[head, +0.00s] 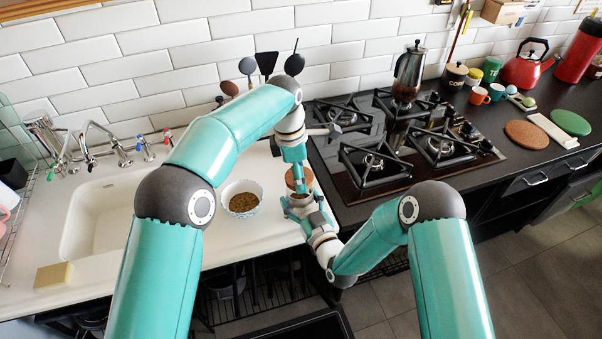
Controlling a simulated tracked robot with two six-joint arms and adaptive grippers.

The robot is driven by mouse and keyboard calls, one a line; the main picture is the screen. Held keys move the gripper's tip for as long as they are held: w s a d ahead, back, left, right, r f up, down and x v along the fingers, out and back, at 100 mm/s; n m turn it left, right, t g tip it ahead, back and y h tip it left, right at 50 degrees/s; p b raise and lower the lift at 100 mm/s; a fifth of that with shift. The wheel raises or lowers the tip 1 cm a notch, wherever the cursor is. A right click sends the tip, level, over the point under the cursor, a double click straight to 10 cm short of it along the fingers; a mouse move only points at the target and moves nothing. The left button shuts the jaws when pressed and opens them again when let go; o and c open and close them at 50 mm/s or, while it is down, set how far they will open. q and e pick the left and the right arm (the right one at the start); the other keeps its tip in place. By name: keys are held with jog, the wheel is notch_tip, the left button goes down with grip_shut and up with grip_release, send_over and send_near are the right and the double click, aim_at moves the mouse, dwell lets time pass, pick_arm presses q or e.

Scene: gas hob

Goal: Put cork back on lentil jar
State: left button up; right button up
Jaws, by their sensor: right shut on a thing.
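The brown round cork (306,177) shows at the counter's right edge beside the hob, right at the tips of my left gripper (298,178). The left gripper comes down on it from above, and I cannot tell whether its fingers are closed on it. The lentil jar is just below the cork, mostly hidden by both grippers. My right gripper (304,206) reaches in from the lower right, low down, and is shut on the jar. I cannot tell whether the cork touches the jar's mouth.
A patterned bowl (228,190) of brown lentil-like contents stands left of the grippers. A white sink (100,215) and a yellow sponge (54,275) are at left.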

pick_arm(q)
jog(key=shift+f, duration=0.85)
jog(key=shift+f, duration=0.65)
jog(key=o, duration=0.9)
jog(key=shift+r, duration=0.1)
jog(key=r, duration=0.4)
jog(key=a+r, duration=0.1)
jog(key=r, duration=0.6)
jog(key=shift+s+a+r, duration=0.2)
jog(key=shift+s+r, duration=0.05)
jog(key=shift+r, duration=0.15)
pick_arm(e)
jog(key=o, duration=1.7)
